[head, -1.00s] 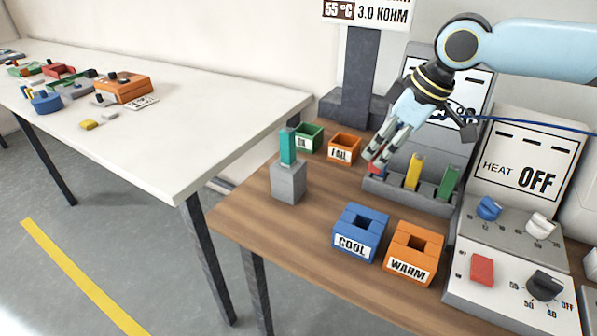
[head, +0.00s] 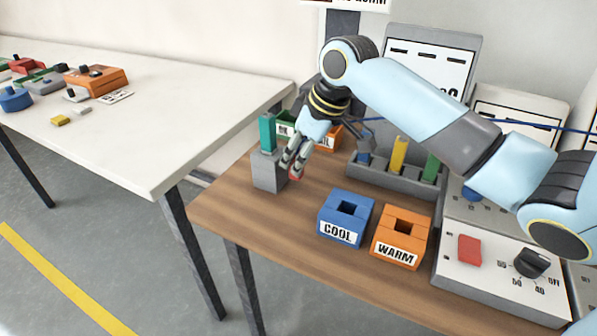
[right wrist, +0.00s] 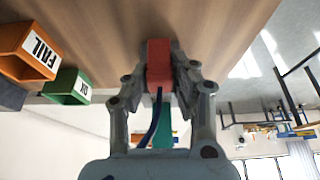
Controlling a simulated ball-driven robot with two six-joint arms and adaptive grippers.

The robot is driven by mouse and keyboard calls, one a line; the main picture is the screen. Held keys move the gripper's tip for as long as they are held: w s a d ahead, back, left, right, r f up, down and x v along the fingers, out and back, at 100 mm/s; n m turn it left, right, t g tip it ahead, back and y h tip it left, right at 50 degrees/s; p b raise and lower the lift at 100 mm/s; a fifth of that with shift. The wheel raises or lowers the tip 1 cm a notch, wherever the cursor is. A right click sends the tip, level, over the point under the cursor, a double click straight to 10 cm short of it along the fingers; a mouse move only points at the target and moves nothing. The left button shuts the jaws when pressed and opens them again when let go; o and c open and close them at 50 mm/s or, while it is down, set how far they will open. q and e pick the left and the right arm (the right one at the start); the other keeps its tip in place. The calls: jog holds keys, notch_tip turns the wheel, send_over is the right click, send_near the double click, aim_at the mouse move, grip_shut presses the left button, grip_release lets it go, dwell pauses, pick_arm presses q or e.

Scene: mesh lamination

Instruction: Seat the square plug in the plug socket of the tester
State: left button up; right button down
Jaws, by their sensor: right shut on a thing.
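My right gripper (head: 293,168) is shut on a red square plug (right wrist: 159,62), held between both fingers in the right wrist view. In the head view only the plug's red end (head: 296,176) shows, just right of a grey block (head: 268,172) with a teal piece (head: 267,133) standing on it. I cannot tell whether plug and block touch. A blue cable (right wrist: 154,118) runs back from the plug. The tester appears to be the grey control box (head: 458,285) at right; I cannot make out its plug socket. My left gripper is not in view.
Blue COOL (head: 332,232) and orange WARM (head: 386,250) boxes stand at the front. A rack (head: 388,180) holds blue, yellow and green pieces. The FAIL (right wrist: 22,55) and OK (right wrist: 66,86) bins are behind the gripper. Bare wood lies between gripper and COOL box.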

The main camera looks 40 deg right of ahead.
notch_tip(320, 180, down, 4)
jog(key=shift+s+r, duration=0.1)
jog(key=shift+r, duration=0.05)
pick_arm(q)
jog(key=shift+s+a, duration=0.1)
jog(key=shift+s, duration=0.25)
pick_arm(e)
jog(key=c, duration=1.1)
grip_release()
jog(key=shift+f, duration=0.2)
jog(key=shift+r, duration=0.1)
